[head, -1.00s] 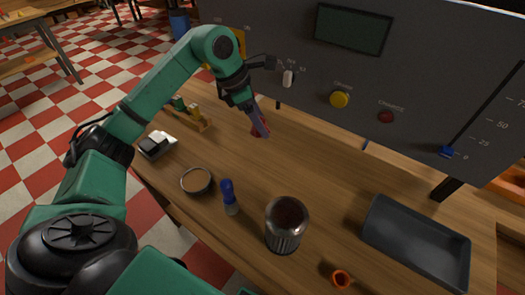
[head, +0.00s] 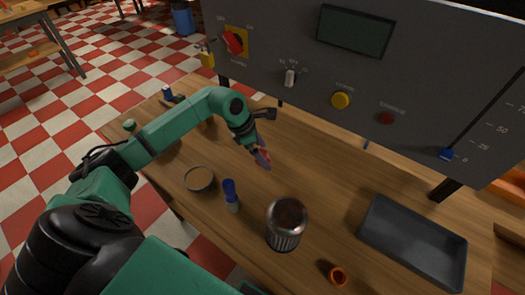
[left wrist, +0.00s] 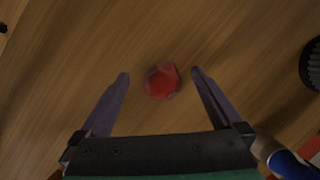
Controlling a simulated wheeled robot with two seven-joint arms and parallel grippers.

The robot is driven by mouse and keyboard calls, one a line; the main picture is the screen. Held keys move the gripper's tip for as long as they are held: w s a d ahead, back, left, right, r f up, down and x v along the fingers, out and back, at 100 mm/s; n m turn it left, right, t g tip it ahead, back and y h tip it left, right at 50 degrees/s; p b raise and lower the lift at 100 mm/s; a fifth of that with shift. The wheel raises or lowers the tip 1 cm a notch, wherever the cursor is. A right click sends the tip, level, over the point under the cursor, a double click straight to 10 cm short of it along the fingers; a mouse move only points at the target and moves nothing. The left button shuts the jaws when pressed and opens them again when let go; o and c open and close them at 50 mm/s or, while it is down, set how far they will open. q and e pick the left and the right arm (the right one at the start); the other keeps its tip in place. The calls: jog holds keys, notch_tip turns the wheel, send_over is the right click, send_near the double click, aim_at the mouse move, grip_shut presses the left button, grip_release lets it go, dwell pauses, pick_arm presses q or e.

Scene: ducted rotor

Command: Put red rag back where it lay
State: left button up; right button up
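The red rag (left wrist: 163,82) is a small crumpled lump on the wooden table in the left wrist view. It lies between the fingertips of my left gripper (left wrist: 158,75), with a gap on each side. The fingers are spread and hold nothing. In the head view the left gripper (head: 263,160) points down at the table behind the metal can, and a bit of red shows at its fingers. My right gripper is not in view.
A metal can (head: 285,228), a blue-topped bottle (head: 231,195) and a round dish (head: 199,179) stand nearby. A dark tray (head: 376,246) and an orange ring (head: 338,275) are to the right. A grey control panel (head: 430,60) rises behind.

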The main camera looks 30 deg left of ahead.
pick_arm(q)
jog(key=shift+r, duration=0.1)
jog(key=b+v, duration=0.3)
jog(key=v, duration=0.9)
